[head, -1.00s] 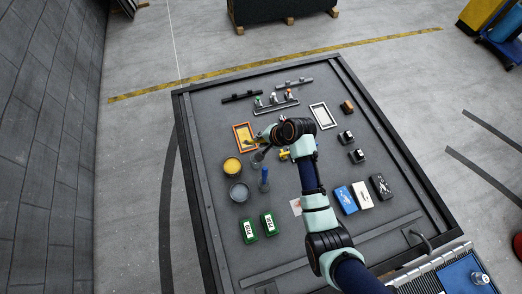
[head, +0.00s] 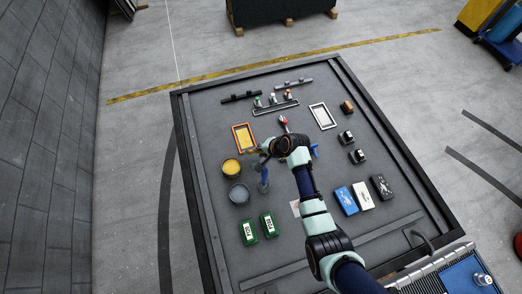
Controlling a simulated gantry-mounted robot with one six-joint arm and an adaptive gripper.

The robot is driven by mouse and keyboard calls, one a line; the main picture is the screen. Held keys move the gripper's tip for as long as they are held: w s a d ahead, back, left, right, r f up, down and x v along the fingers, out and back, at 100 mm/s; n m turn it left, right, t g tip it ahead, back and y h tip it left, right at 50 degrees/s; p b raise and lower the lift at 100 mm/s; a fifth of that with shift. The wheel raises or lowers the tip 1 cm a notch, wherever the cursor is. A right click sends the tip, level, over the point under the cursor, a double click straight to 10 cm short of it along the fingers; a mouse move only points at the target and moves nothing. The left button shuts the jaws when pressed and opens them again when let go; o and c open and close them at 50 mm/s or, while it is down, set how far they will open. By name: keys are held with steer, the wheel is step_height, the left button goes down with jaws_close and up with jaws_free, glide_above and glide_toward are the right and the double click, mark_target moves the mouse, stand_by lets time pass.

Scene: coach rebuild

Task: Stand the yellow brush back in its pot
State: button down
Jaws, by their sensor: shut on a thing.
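My gripper (head: 261,154) is left of my wrist, above the table and right of the yellow-filled pot (head: 231,168). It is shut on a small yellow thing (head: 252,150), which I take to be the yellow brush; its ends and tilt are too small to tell. The brush is apart from the yellow-filled pot in the picture. A blue-handled upright thing (head: 264,181) stands just below my gripper in the picture. A grey-blue pot (head: 239,194) stands below the yellow-filled one.
An orange-rimmed tray (head: 243,137) lies above the pots. Two green boxes (head: 258,228) lie below them. A red-topped tool (head: 283,121) and a blue thing (head: 315,150) show beside my wrist. Blue, white and black blocks (head: 363,196) lie at right.

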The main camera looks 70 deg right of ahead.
steer(key=c, duration=1)
jaws_free()
steer(key=shift+f, duration=0.1)
steer(key=shift+r, duration=0.4)
steer(key=p+v, duration=0.2)
steer(key=v, duration=1)
